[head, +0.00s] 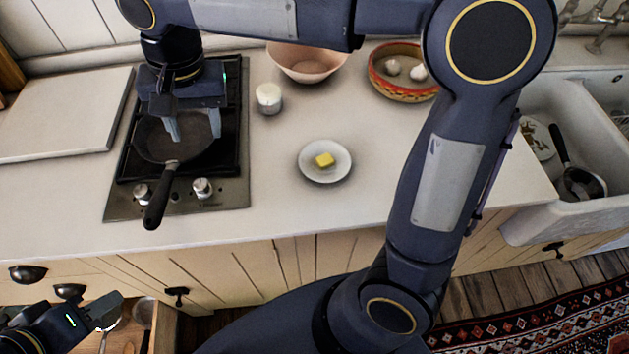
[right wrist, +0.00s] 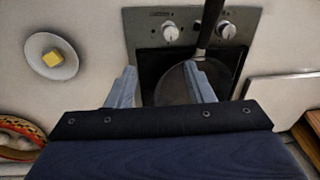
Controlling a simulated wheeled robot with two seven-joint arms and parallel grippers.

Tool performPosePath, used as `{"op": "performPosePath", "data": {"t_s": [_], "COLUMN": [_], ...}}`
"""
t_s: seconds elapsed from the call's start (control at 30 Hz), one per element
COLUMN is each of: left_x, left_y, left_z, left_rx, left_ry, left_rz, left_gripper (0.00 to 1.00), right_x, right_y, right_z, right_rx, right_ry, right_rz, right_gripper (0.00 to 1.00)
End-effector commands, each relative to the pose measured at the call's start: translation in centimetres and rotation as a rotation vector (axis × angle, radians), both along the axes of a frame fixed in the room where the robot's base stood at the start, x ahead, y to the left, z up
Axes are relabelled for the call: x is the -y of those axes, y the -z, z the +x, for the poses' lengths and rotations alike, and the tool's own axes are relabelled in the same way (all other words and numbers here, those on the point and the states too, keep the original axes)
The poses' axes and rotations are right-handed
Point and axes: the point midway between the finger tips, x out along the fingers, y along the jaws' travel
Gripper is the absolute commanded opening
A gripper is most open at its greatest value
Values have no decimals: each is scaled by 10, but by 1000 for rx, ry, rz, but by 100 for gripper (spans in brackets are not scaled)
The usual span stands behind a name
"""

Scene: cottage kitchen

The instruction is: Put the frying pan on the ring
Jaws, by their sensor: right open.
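The dark frying pan (head: 160,143) sits on the black hob (head: 228,160), with its handle (head: 160,195) pointing to the front edge between the two knobs. The ring under it is hidden by the pan and my right gripper. My right gripper (head: 194,138) is open above the pan, with its fingers apart and nothing between them. In the right wrist view the pan (right wrist: 178,87) shows partly between and behind the fingers. My left gripper (head: 112,312) is low at the bottom left, near the open drawer; its jaw opening is unclear.
A plate with butter (head: 325,160), a white candle-like cup (head: 269,97), a pink bowl (head: 306,62) and a patterned bowl (head: 402,71) stand right of the hob. A white board (head: 62,115) lies left. An open drawer (head: 160,325) juts out below. A sink (head: 590,150) is at right.

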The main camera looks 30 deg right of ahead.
Motion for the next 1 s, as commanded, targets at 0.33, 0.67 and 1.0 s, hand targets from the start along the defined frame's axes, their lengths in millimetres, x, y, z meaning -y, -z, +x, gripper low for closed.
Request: {"op": "performPosePath", "data": {"t_s": [0.33, 0.67, 1.0], "left_x": [0, 0, 0], "left_y": [0, 0, 0], "left_z": [0, 0, 0], "left_rx": [0, 0, 0], "left_ry": [0, 0, 0], "left_rz": [0, 0, 0], "left_gripper": [36, 36, 36], "right_x": [154, 173, 172], "right_y": [37, 87, 89], "right_z": [-109, -169, -172], "right_rx": [256, 459, 470], "right_ry": [-108, -141, -148], "right_rz": [161, 183, 181], "right_gripper": [48, 48, 48]}}
